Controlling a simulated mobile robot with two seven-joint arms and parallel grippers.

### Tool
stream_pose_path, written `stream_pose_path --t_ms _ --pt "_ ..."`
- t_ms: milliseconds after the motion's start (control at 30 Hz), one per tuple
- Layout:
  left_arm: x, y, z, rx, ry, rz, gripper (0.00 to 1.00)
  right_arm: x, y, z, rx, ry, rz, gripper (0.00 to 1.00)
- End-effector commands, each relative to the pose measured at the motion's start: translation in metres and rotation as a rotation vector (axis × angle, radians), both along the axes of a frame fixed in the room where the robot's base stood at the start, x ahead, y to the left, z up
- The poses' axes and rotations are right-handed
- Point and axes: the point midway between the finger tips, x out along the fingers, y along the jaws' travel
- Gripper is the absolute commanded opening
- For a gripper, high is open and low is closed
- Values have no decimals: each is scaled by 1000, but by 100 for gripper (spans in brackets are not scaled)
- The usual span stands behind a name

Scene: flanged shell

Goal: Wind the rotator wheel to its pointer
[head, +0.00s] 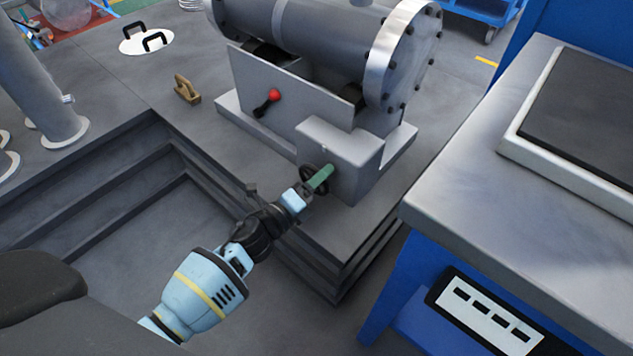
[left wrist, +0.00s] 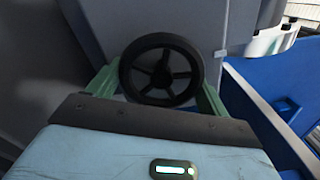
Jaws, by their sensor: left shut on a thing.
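The rotator wheel is a small black spoked handwheel (head: 306,173) on the front of a grey box (head: 345,150) below the flanged shell (head: 315,35). It shows face-on in the left wrist view (left wrist: 161,72). My left gripper (head: 318,180) reaches it from the front. Its green fingers stand on both sides of the rim in the left wrist view (left wrist: 160,82), shut on the wheel. A tiny pale mark (head: 323,149) shows on the box above the wheel; I cannot tell whether it is the pointer. My right gripper is not in view.
A red-knobbed lever (head: 268,102) sits on the plate left of the box. A blue bench with a grey top (head: 500,190) stands close on the right. A wooden-coloured block (head: 187,90) lies on the grey deck. A stepped recess (head: 130,205) opens at left.

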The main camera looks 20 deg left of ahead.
Motion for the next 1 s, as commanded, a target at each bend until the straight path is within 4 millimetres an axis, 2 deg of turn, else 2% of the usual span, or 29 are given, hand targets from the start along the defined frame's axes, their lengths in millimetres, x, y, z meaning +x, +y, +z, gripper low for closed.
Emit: stream_pose_path --t_ms 300,767,800,900,1000 --pt "0 1 -2 85 -27 0 56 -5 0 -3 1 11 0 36" --pt "0 1 -2 92 -30 0 56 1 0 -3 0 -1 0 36" --pt "0 1 -2 92 -30 0 84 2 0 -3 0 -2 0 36" --pt "0 1 -2 91 -31 0 97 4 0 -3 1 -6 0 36" --pt "0 1 -1 91 -31 0 99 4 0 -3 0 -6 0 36"
